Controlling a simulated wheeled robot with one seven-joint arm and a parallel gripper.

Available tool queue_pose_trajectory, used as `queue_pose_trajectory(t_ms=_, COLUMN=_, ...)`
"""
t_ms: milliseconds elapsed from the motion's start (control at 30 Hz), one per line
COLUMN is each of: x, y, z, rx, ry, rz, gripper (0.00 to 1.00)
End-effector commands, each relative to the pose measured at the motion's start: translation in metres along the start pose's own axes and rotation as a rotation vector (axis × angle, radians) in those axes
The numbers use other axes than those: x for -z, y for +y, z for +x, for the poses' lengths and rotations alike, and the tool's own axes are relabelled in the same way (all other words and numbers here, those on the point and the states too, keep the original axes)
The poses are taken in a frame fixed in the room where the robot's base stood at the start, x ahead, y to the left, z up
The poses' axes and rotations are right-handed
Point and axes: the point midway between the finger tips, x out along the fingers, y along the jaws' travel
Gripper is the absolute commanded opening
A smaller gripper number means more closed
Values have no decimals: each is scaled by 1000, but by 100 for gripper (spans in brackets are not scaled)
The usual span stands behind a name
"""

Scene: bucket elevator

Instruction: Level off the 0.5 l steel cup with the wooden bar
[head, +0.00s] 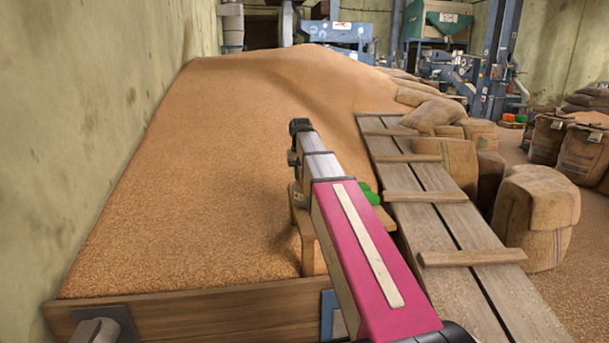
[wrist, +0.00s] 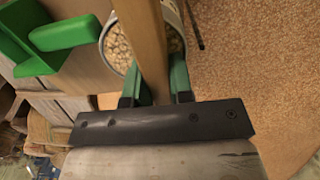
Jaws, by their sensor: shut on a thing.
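In the wrist view, my gripper (wrist: 155,84) has green fingers shut on the wooden bar (wrist: 148,40), which runs up out of the picture. The bar passes over the round steel cup (wrist: 106,62). Pale grain shows in the cup on both sides of the bar, and the bar hides the middle. I cannot tell whether the bar touches the rim or how high the grain stands. In the head view my arm hides the gripper, bar and cup.
A green object (wrist: 75,34) lies left of the cup on boards. A wooden stand (head: 306,240) shows beside my arm. A large grain heap (head: 200,180) fills the left behind a plank wall (head: 220,312). A cleated plank ramp (head: 440,225) and sacks (head: 537,215) are at the right.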

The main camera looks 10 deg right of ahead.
Motion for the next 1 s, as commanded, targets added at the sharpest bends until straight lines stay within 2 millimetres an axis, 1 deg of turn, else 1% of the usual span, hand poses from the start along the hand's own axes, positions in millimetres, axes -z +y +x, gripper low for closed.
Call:
queue_pose_trajectory(t_ms=933, x=0, y=-49, z=0, rx=0, ry=0, rz=-1, gripper=2)
queue_pose_trajectory(t_ms=1000, x=0, y=-49, z=-4, rx=0, ry=1, rz=0, gripper=2)
